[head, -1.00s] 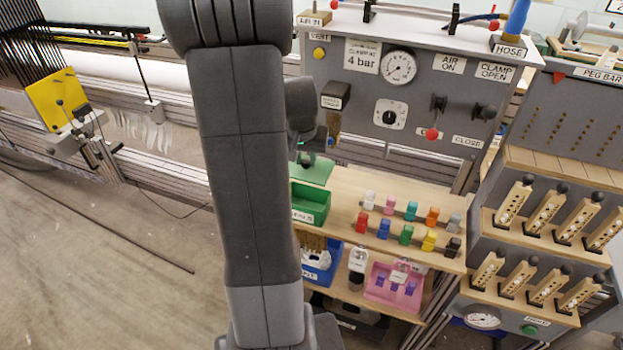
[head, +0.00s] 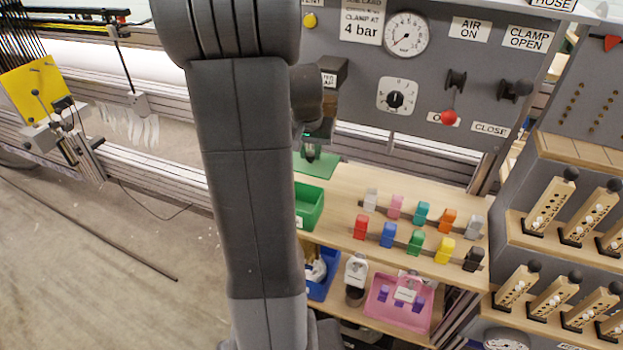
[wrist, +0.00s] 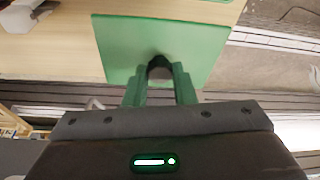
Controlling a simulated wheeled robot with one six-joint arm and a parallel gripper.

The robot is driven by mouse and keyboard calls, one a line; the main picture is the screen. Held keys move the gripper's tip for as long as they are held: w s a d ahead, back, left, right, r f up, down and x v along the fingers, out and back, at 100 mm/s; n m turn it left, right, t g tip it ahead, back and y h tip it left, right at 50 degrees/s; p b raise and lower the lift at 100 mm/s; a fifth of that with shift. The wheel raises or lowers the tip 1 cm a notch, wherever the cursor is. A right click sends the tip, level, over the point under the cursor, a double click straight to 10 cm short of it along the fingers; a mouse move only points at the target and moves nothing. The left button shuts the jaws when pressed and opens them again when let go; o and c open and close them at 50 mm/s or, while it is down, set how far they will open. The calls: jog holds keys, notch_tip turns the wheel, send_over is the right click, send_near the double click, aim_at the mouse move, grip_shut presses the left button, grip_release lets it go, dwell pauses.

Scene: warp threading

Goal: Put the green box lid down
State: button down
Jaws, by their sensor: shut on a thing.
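The green box lid is a flat green plate (head: 320,171) with a dark knob (wrist: 160,66). My gripper (head: 311,158) is shut on the knob, and its two green fingers (wrist: 160,84) show on either side of it in the wrist view. The lid (wrist: 190,42) lies level over the back left part of the wooden bench top (head: 345,184); whether it touches the wood is hard to tell. The open green box (head: 311,203) stands in front of the lid, partly hidden by my arm.
Two rows of coloured clips, among them a red one (head: 360,227), stand on the bench right of the box. A grey gauge panel (head: 440,85) rises behind. A pink tray (head: 378,312) and a blue bin (head: 324,284) sit on the lower shelf.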

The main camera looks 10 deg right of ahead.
aim_at(309, 166)
jog(key=shift+f+b, duration=0.45)
jog(key=shift+f, duration=3.1)
jog(key=shift+f, duration=0.2)
jog(key=c, duration=1.2)
grip_release()
jog(key=shift+r, duration=0.1)
jog(key=p+v, duration=0.1)
jog(key=v, duration=1.1)
jog(key=shift+r+p, duration=0.15)
jog(key=shift+p, duration=0.2)
